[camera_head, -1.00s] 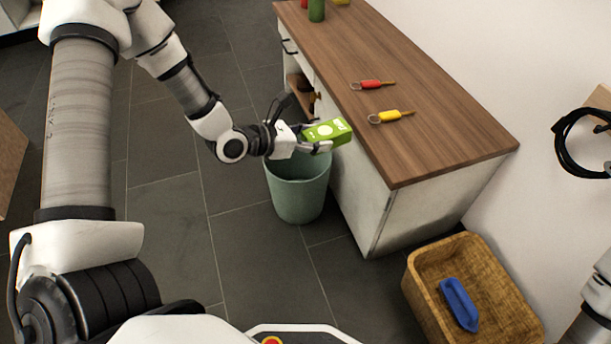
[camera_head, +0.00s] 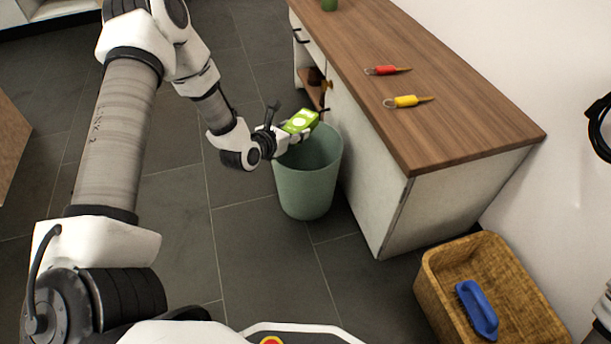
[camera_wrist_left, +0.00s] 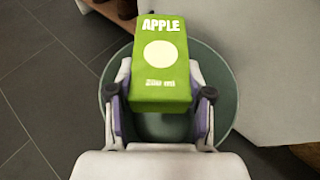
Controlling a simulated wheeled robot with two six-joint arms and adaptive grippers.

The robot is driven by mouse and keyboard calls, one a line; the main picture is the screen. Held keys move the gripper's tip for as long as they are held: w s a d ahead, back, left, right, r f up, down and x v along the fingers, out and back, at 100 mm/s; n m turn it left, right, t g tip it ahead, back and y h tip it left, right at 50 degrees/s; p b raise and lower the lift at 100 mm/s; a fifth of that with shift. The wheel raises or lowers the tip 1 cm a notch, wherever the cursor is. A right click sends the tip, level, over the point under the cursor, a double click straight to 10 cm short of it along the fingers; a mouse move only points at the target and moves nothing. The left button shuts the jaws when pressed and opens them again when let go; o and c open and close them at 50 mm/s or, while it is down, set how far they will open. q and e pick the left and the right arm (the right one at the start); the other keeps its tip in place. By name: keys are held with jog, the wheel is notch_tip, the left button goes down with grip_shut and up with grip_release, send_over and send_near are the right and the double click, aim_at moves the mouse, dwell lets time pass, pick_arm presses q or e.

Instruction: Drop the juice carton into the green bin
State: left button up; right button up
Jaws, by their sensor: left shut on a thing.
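The juice carton (camera_head: 300,121) is a small bright green box; in the left wrist view the carton (camera_wrist_left: 160,65) reads APPLE with a pale round spot. My left gripper (camera_head: 292,131) is shut on it, one finger on each side. In the head view the carton is at the rim of the green bin (camera_head: 307,188), over its left back part. In the left wrist view the bin (camera_wrist_left: 222,95) lies behind the carton, its round opening around it. The bin's inside is mostly hidden by the carton and gripper. My right gripper is not in view.
A wicker basket (camera_head: 440,300) with a blue brush (camera_head: 478,308) is at the lower right. Open floor lies left of the bin.

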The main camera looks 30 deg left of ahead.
pick_arm(q)
jog(key=o, duration=0.8)
jog(key=shift+o, duration=0.2)
jog(key=v, duration=1.2)
